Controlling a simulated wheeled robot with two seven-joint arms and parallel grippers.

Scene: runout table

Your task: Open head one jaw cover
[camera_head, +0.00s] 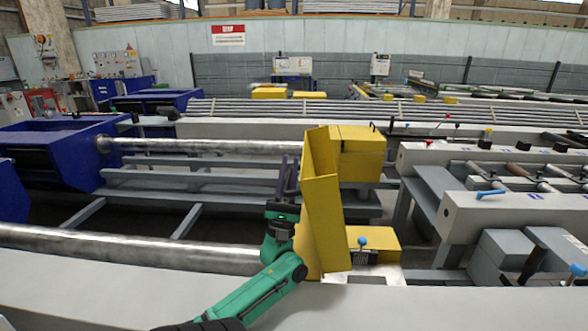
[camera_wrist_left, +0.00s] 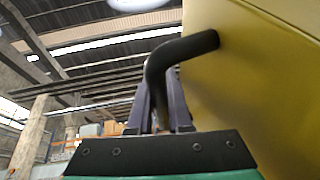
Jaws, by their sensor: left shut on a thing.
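The yellow jaw cover (camera_head: 324,220) stands swung up on edge near the middle of the head view, its hollow side partly showing. In the left wrist view its yellow face (camera_wrist_left: 245,85) fills the right side. A black bent handle (camera_wrist_left: 190,47) sticks out from that face. My left gripper (camera_head: 288,178), with purple fingers on a green arm, is at the left side of the cover. Its fingers are shut on the handle. The lower yellow head body (camera_head: 375,242) sits just right of the cover, with a blue-knobbed lever (camera_head: 362,242). My right gripper is out of view.
Another yellow housing (camera_head: 361,160) stands behind the cover. A long steel bar (camera_head: 130,248) runs in from the left, with a second bar (camera_head: 200,146) farther back. A grey bench with levers (camera_head: 515,212) is at the right. Blue machine housings (camera_head: 70,150) stand at the left.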

